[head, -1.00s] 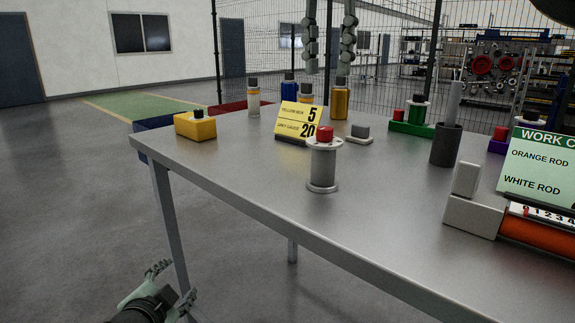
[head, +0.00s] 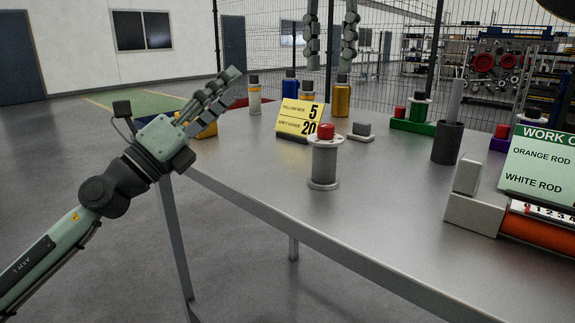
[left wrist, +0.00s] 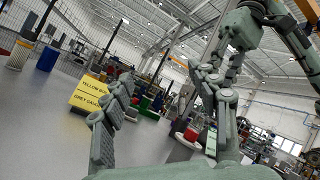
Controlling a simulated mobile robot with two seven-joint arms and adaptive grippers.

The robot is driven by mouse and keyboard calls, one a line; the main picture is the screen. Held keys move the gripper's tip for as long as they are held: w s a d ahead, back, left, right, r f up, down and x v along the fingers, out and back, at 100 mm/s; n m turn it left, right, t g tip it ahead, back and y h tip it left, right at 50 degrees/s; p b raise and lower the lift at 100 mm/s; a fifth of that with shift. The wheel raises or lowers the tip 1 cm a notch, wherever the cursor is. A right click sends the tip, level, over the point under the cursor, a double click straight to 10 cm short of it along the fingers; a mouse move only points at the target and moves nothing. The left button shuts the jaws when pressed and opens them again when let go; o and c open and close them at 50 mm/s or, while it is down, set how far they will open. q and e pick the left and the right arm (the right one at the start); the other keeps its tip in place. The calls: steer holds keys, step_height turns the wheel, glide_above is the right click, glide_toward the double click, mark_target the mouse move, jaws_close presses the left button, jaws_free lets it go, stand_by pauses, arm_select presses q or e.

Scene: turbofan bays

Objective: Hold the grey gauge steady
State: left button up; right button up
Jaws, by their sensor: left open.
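The grey gauge (head: 323,168), a grey spool-shaped post with a red cap, stands upright on the metal table. Its red cap also shows in the left wrist view (left wrist: 190,134). My left gripper (head: 222,92) is open and empty. It is above the table's left corner, left of the gauge and apart from it. My right gripper (head: 329,66) hangs from the top of the head view, fingers down and spread, with nothing between them. A yellow sign (head: 299,118) reading "yellow box 5, grey gauge 20" stands behind the gauge.
A yellow box (head: 209,131) is partly hidden behind my left gripper. Bottles stand at the back, including a gold one (head: 341,99). A small grey block (head: 361,131), a dark cup (head: 447,142) and a green work card (head: 540,165) stand to the right. The table's front middle is clear.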

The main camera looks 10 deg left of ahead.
mark_target(315, 163)
arm_select(q)
steer(key=s+d+f+m+g, duration=0.2)
steer(key=d+m, duration=0.1)
steer(key=d, duration=0.1)
steer(key=s+d+f+m+g, duration=0.2)
steer(key=d+m+g, duration=0.1)
steer(key=d, duration=0.1)
steer(key=s+d+f+m+g, duration=0.2)
steer(key=d+m+g, duration=0.1)
steer(key=m, duration=0.1)
steer(key=shift+s+d+f, duration=0.15)
steer(key=shift+d+f, duration=0.25)
step_height(315, 163, down, 2)
steer(key=shift+f+m+y, duration=0.2)
steer(key=shift+m+y, duration=0.1)
steer(key=shift+y, duration=0.6)
steer(key=shift+w+a+f+y, duration=0.15)
steer(key=shift+w+f+y, duration=0.05)
steer(key=shift+w+y, duration=0.1)
steer(key=shift+w+f, duration=0.1)
steer(key=shift+f, duration=0.05)
steer(key=shift+w+d, duration=0.25)
steer(key=shift+w, duration=0.05)
steer(key=x, duration=0.6)
steer(key=shift+w+d+f, duration=0.15)
steer(key=shift+w+d, duration=0.1)
steer(key=shift+w, duration=0.05)
